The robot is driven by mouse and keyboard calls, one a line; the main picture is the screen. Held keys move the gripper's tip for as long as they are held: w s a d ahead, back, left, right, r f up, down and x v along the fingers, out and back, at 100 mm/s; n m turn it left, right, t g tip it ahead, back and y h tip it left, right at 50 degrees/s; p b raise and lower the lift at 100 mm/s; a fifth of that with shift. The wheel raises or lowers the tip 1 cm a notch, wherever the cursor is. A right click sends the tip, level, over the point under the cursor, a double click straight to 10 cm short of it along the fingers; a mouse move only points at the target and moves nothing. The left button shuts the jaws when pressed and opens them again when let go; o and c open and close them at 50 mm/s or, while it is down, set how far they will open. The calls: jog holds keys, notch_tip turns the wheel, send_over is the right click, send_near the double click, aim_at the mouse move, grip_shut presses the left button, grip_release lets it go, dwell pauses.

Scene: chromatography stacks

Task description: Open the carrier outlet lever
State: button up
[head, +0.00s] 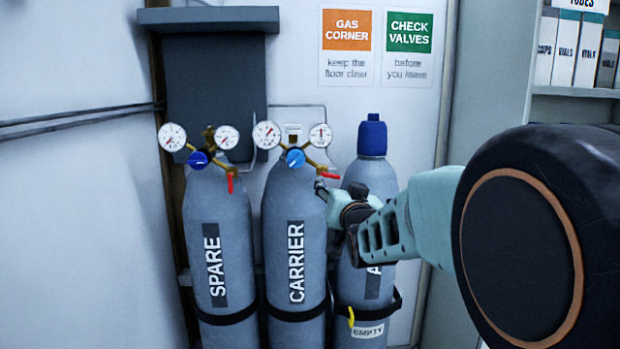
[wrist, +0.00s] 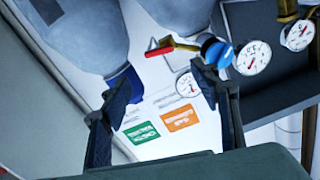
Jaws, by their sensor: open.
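The carrier cylinder (head: 296,225) stands in the middle of the row, marked CARRIER. Its outlet lever (head: 328,175) is red and points right, nearly level, below and right of the blue regulator knob (head: 295,158). In the wrist view the red lever (wrist: 173,46) lies beyond the fingertips, left of the blue knob (wrist: 214,50). My gripper (head: 338,194) is open and empty, just below and right of the lever in the head view. In the wrist view both fingers (wrist: 160,76) show, spread apart with nothing between them. Whether a finger touches the lever is unclear.
The spare cylinder (head: 218,225) stands left, its own red lever (head: 230,182) hanging down. A third, blue-capped cylinder (head: 372,140) with an EMPTY tag (head: 367,331) stands right, partly behind my gripper. Carrier gauges (head: 267,135) sit above the lever. Shelves (head: 575,92) are far right.

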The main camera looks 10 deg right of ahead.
aim_at(332, 175)
jog(key=w+p, duration=0.2)
jog(key=w, duration=0.7)
jog(key=shift+w+d, duration=0.1)
jog(key=shift+w, duration=0.3)
jog(key=c, duration=1.2)
jog(key=shift+o, duration=0.2)
jog(key=n+b, duration=0.1)
jog(key=b, duration=0.1)
jog(key=shift+f+b, duration=0.2)
jog(key=shift+b, duration=0.15)
jog(key=shift+r+n+b, duration=0.3)
jog(key=shift+n+b, duration=0.4)
jog(key=shift+n, duration=0.1)
jog(key=o, duration=1.2)
jog(key=shift+c, duration=0.2)
jog(key=shift+s, duration=0.1)
